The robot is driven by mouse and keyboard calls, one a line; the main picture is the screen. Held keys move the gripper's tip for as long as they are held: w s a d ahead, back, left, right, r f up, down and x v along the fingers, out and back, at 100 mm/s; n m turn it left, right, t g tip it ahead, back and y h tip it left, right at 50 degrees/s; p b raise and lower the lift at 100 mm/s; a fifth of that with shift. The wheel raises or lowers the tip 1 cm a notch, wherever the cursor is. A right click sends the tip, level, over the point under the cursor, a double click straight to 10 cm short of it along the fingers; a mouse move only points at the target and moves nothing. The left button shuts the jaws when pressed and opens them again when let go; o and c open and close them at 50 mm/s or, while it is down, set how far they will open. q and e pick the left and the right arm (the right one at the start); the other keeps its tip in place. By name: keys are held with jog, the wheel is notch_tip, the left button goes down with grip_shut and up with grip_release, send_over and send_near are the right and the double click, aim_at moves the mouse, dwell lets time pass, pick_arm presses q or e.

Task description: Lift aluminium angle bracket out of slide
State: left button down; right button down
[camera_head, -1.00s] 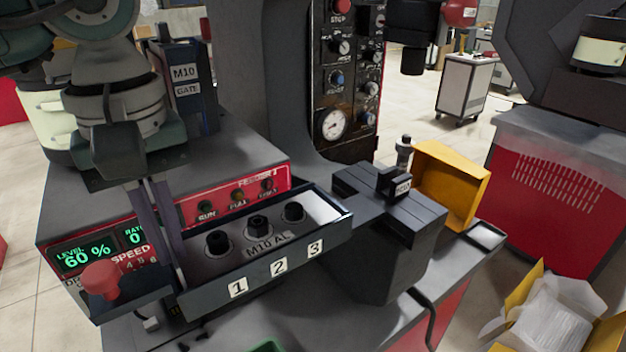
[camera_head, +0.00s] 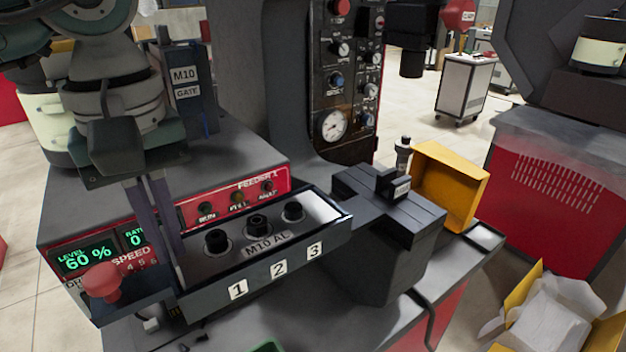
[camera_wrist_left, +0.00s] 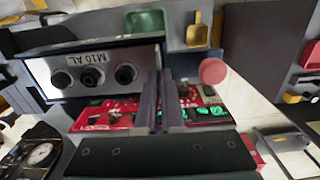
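I cannot make out an aluminium angle bracket in either view. My left gripper (camera_head: 178,270) points down at the slide's left end, its tips partly hidden behind the front wall. In the left wrist view its two fingers (camera_wrist_left: 160,75) are close together with a narrow gap. Whether they hold anything is not clear. My right gripper is not in view.
A red mushroom button (camera_head: 101,281) sits close left of the left fingers. The red feeder panel (camera_head: 240,197) runs behind the slide. A dark block with a clamp (camera_head: 395,192) and a yellow bin (camera_head: 450,185) stand to the right. A M10 gate box (camera_head: 187,90) rises behind the arm.

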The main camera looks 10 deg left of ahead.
pick_arm(q)
jog(key=shift+r+p, duration=0.85)
jog(key=shift+r, duration=0.85)
